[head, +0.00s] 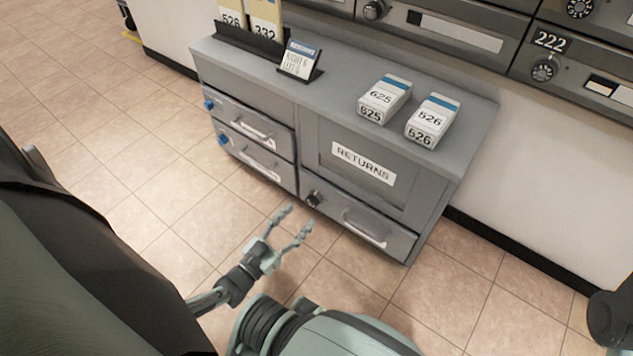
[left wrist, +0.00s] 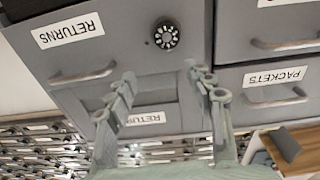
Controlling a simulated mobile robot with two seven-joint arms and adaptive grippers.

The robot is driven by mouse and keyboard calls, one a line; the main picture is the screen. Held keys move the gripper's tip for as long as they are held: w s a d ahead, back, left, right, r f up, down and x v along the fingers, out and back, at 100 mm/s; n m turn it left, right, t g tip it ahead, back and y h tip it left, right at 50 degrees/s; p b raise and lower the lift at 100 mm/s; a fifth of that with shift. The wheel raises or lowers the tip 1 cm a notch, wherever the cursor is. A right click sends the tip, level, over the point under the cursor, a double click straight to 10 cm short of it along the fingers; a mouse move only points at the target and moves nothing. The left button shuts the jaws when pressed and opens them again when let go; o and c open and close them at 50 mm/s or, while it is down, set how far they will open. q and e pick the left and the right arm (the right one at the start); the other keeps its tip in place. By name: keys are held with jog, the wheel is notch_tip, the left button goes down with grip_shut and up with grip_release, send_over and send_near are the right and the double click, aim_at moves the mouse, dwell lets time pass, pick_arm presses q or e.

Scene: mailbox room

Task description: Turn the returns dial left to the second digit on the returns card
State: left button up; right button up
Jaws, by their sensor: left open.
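The returns dial (head: 314,198) is a small dark round knob on the lower right drawer of a grey cabinet. In the left wrist view the dial (left wrist: 166,36) shows white marks on its face, too small to read. The returns card (head: 300,60) stands in a black holder on the cabinet top, with a blue header and lines of small print; I cannot read its digits surely. My left gripper (head: 295,225) is open and empty, in front of and slightly below the dial, apart from it. Its fingers also show in the left wrist view (left wrist: 165,85). My right gripper is not in view.
The grey cabinet (head: 225,62) has a returns door (head: 363,163) and drawers with bar handles. Wall mailboxes (head: 455,35) with dials are behind. Tiled floor (head: 155,215) in front is clear.

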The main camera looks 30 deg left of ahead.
aim_at(310, 204)
pick_arm(q)
jog(key=shift+g+y, duration=0.3)
jog(key=shift+y, duration=0.1)
jog(key=w+f, duration=0.1)
jog(key=w, duration=0.1)
jog(key=w+b, duration=0.1)
jog(key=w, duration=0.1)
jog(key=w+f, duration=0.1)
jog(key=w, duration=0.1)
jog(key=shift+a+f+b, duration=0.3)
jog(key=shift+a+f, duration=0.05)
jog(key=shift+a, duration=0.05)
jog(key=c, duration=1.2)
